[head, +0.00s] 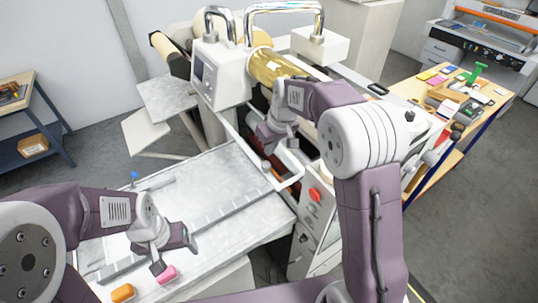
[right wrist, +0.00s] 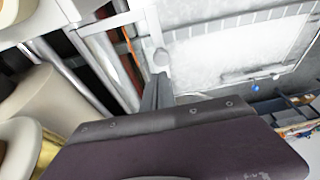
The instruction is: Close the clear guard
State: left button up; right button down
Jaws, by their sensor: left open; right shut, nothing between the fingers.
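The clear guard shows mainly as a pale frame (head: 246,143) in front of the rollers of the white machine; its see-through panel is hard to make out. A round light knob (head: 265,167) sits on the frame, and it also shows in the right wrist view (right wrist: 162,60) just beyond the fingertips. My right gripper (head: 268,140) is shut and empty, over the roller side of the frame; whether it touches the guard I cannot tell. My left gripper (head: 174,257) is open and empty above the near part of the feed table, away from the guard.
The grey feed table (head: 210,185) lies in front of the machine. A pink block (head: 166,274) and an orange block (head: 123,293) are near my left gripper. A red button (head: 314,195) is on the machine's side. A cluttered bench (head: 408,88) stands to the right.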

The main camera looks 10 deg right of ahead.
aim_at(266, 164)
jog(key=f, duration=0.1)
jog(key=f+p, duration=0.1)
jog(key=f, duration=0.2)
jog(key=shift+a+f+p, duration=0.2)
jog(key=shift+a+p, duration=0.15)
jog(key=shift+w+d+f, duration=0.15)
jog(key=shift+d+f, duration=0.05)
jog(key=shift+f, duration=0.1)
jog(key=shift+a, duration=0.1)
jog(key=shift+a, duration=0.1)
